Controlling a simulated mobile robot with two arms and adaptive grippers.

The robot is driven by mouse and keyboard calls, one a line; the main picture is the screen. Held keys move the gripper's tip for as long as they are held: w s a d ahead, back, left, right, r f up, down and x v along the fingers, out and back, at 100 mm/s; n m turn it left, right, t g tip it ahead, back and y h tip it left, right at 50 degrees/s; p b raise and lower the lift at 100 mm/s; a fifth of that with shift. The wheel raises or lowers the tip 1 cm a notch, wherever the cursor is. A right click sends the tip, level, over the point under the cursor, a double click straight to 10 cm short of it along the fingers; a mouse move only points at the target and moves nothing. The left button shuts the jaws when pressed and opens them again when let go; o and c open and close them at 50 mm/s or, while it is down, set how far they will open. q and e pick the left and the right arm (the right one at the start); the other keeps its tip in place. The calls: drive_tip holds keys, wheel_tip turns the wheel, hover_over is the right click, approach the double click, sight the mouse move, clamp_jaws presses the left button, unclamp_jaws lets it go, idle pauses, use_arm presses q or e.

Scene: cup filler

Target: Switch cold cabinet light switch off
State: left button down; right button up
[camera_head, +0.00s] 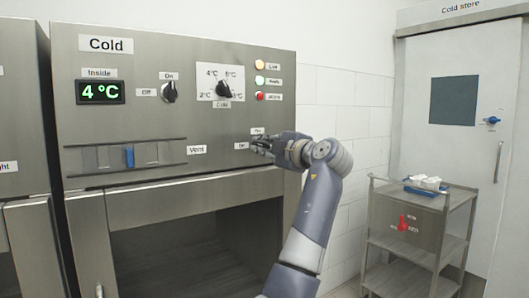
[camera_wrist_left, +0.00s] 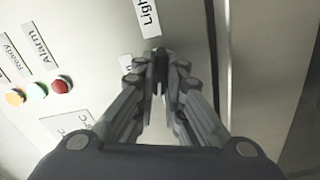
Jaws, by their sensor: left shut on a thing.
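The cold cabinet (camera_head: 120,50) is a steel front with a "Cold" sign. Its light switch is a small dark knob, seen in the left wrist view (camera_wrist_left: 161,52) between the fingertips, beside a "Light" label (camera_wrist_left: 148,19). In the head view my left gripper (camera_head: 262,147) covers the knob, between two small labels, one above (camera_head: 257,131) and one at its left (camera_head: 241,146). My left gripper is shut on the knob, fingers reaching to the panel in the left wrist view (camera_wrist_left: 160,68). I cannot tell which way the knob points. My right gripper is not in view.
Above are an On/Off knob (camera_head: 169,92), a temperature dial (camera_head: 223,89) and indicator lamps (camera_head: 260,80). A blue vent slider (camera_head: 129,157) sits left. Below is an open bay (camera_head: 200,250). A steel trolley (camera_head: 411,243) stands right, before the cold store door (camera_head: 450,150).

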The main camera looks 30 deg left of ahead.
use_arm(q)
drive_tip(key=shift+f+n+b, duration=0.1)
drive_tip(key=shift+n+b, duration=0.25)
drive_tip(key=shift+n, duration=1.55)
drive_tip(key=c, duration=1.7)
unclamp_jaws()
drive_tip(key=shift+d, duration=0.1)
drive_tip(key=v, duration=1.1)
drive_tip(key=shift+s+d, duration=0.15)
drive_tip(key=shift+d, duration=0.25)
